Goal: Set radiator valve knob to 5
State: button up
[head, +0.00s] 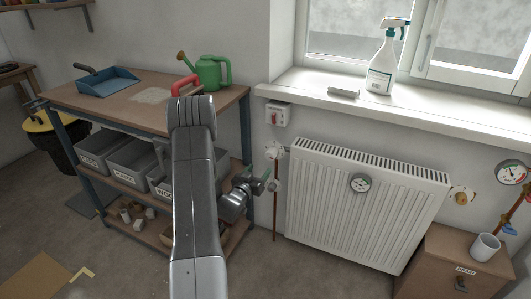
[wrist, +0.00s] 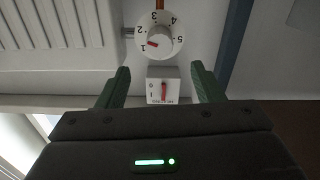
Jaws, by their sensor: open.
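The white radiator valve knob (wrist: 163,40) shows in the wrist view on a round dial plate (wrist: 141,28) numbered 1 to 5. Its red mark points at about 1. The knob also shows in the head view (head: 274,151), at the radiator's upper left. My gripper (wrist: 160,68) is open and empty, its two green fingers apart. In the wrist view the knob lies beyond the fingertips, not between them. In the head view my gripper (head: 268,181) is just below the knob; its fingertips are hard to make out.
A white switch box with a red lever (head: 277,115) is on the wall above the knob; it shows between the fingers in the wrist view (wrist: 163,86). The white radiator (head: 360,205) is right of the knob. A workbench (head: 130,105) with bins stands left. A windowsill (head: 420,112) juts out above.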

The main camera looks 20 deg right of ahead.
aim_at(269, 157)
jog(key=x, duration=1.3)
jog(key=shift+c, duration=0.4)
jog(key=c, duration=0.9)
jog(key=shift+b, duration=0.4)
